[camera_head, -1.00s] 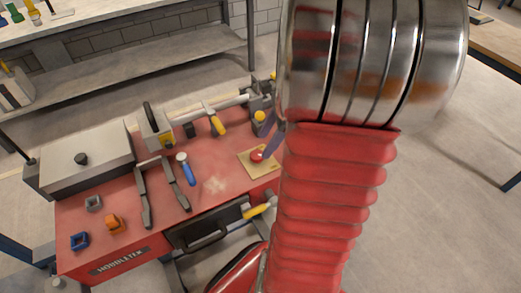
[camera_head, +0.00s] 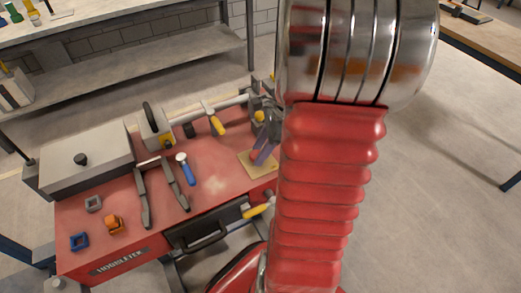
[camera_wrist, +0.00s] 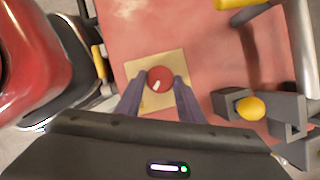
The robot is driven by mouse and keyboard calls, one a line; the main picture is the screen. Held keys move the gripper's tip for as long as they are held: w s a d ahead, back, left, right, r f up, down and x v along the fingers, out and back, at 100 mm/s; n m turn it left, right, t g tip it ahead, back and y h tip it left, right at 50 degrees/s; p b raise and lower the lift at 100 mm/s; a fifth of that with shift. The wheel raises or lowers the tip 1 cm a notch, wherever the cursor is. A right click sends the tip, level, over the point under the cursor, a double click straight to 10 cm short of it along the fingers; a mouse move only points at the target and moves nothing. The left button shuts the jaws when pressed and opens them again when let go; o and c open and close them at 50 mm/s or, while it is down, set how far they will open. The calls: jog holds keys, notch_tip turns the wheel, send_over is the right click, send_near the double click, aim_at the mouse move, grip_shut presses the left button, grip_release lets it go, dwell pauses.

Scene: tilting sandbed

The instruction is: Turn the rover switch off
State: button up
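The rover switch is a round red knob (camera_wrist: 160,79) with a small white mark, on a square tan plate (camera_wrist: 136,68) in the wrist view. In the head view the tan plate (camera_head: 264,169) lies at the right end of the red bench, and my gripper partly covers the knob. My gripper (camera_wrist: 157,82) has its two purple-grey fingers apart, one on each side of the knob. I cannot tell whether the fingers touch it. In the head view my gripper (camera_head: 262,156) comes down over the plate from behind my red arm.
The red bench top (camera_head: 225,180) holds a blue-handled hammer (camera_head: 185,168), pliers, small blue and orange parts and a grey box (camera_head: 85,160). A grey vise with a yellow knob (camera_wrist: 250,107) stands close right of my gripper. A yellow-handled tool sits by the drawer.

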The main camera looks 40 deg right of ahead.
jog(key=c, duration=0.5)
jog(key=shift+c, duration=0.2)
jog(key=shift+n, duration=0.4)
jog(key=n, duration=0.1)
jog(key=n+g, duration=0.1)
jog(key=shift+w+d+n+y, duration=0.1)
jog(key=shift+w+n+y, duration=0.1)
jog(key=shift+n+y, duration=0.1)
jog(key=n+g, duration=0.1)
jog(key=n, duration=0.3)
jog(key=shift+w+n+g, duration=0.2)
jog(key=shift+n+g, duration=0.1)
jog(key=shift+g, duration=0.1)
jog(key=n, duration=0.1)
jog(key=n+g, duration=0.1)
jog(key=n, duration=0.1)
jog(key=n+g, duration=0.1)
jog(key=n, duration=0.1)
jog(key=shift+w, duration=0.25)
jog(key=n+g+h, duration=0.1)
jog(key=n, duration=0.4)
jog(key=shift+w, duration=0.15)
